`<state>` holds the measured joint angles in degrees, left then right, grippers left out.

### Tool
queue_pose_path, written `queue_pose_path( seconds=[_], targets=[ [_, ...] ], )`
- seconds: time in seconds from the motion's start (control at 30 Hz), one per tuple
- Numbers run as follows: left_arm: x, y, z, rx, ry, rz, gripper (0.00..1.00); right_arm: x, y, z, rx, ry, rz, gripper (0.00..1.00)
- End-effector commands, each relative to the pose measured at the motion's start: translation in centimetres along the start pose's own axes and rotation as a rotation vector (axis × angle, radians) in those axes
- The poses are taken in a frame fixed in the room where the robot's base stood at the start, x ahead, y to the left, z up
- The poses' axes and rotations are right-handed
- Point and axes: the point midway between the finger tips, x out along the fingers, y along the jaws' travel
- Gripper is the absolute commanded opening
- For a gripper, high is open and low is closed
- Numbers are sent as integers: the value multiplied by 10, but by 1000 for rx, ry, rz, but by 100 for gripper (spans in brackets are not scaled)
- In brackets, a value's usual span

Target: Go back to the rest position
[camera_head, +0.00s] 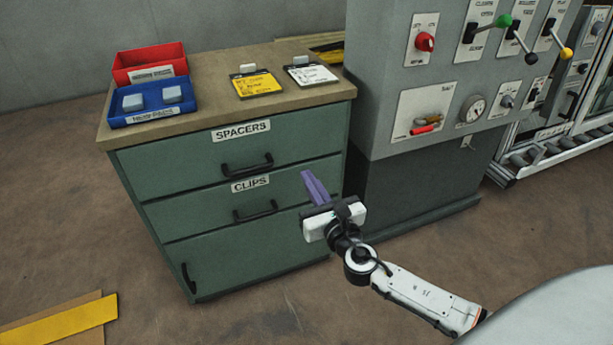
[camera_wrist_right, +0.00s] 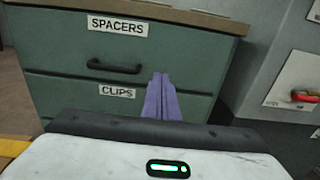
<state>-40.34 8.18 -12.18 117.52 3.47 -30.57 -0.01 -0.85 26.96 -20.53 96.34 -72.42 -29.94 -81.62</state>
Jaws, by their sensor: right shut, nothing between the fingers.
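My right gripper (camera_head: 313,184) is in front of the green cabinet's right side, in the head view. Its purple fingers are together with nothing between them, and they point toward the drawer fronts. In the right wrist view the shut purple fingers (camera_wrist_right: 161,98) overlap the drawer labelled CLIPS, apart from its handle as far as I can tell. The green cabinet (camera_head: 228,264) has a SPACERS drawer (camera_head: 185,164) above a CLIPS drawer (camera_head: 185,213), and both look closed. My left gripper is in neither view.
On the cabinet top (camera_head: 215,88) are a red bin (camera_head: 125,61), a blue bin (camera_head: 120,118) holding two grey blocks, a yellow card (camera_head: 258,86) and a white card (camera_head: 311,75). A grey control panel (camera_head: 385,97) with levers stands to the right. Floor in front is open.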

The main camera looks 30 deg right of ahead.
Motion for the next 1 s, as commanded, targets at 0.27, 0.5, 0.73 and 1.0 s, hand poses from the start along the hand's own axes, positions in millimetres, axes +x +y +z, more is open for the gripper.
queue_pose_path(
  seconds=[0.27,0.5,0.73,1.0],
  targets=[
    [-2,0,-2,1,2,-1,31,-7,1,-2,34,13,-2,0],
    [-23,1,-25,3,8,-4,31,-80,23,-64,820,297,-112,0],
    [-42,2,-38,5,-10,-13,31,-210,73,-114,2004,581,-592,0],
    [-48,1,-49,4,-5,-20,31,-291,108,-114,2720,579,-1115,0]
  ],
)
